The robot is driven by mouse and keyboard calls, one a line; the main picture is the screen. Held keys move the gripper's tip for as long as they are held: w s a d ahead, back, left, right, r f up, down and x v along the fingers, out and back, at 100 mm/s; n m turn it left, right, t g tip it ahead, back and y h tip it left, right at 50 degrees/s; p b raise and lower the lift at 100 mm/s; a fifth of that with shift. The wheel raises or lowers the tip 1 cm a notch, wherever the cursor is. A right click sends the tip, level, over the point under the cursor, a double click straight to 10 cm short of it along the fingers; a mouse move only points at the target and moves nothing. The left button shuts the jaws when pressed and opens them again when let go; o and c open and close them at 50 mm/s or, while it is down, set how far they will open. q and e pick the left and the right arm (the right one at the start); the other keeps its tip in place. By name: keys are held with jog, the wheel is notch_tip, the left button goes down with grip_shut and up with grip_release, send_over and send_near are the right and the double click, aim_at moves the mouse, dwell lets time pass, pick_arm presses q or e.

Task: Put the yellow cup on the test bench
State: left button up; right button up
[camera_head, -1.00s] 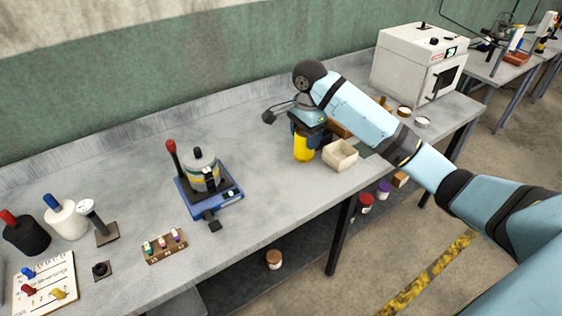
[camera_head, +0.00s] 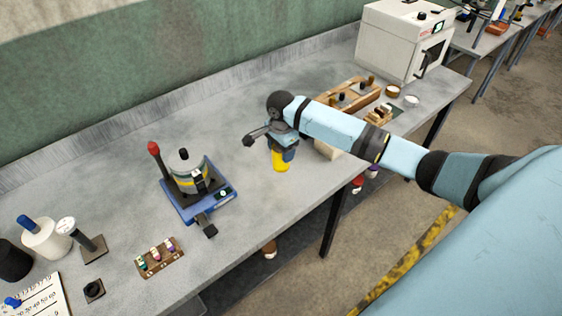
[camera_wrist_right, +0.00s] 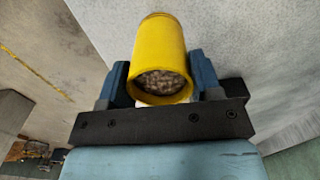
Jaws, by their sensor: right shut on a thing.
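The yellow cup (camera_head: 280,161) is in my right gripper (camera_head: 282,148), over the middle of the grey test bench (camera_head: 240,120). In the right wrist view the cup (camera_wrist_right: 160,48) sits between the two blue fingers of the right gripper (camera_wrist_right: 160,82), which is shut on it. Its open mouth faces the wrist camera and shows pale, bean-like grains inside. I cannot tell whether its base touches the bench. My left gripper is not in view.
A blue device with a metal pot (camera_head: 190,172) stands left of the cup. A wooden rack (camera_head: 160,257) lies near the front edge. A pale box, partly behind my arm, and a white oven (camera_head: 400,40) are to the right. Bare bench lies between device and cup.

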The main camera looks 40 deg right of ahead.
aim_at(281, 163)
jog(key=shift+f, duration=3)
jog(key=shift+f+p, duration=0.15)
jog(key=shift+p, duration=0.15)
jog(key=o, duration=1)
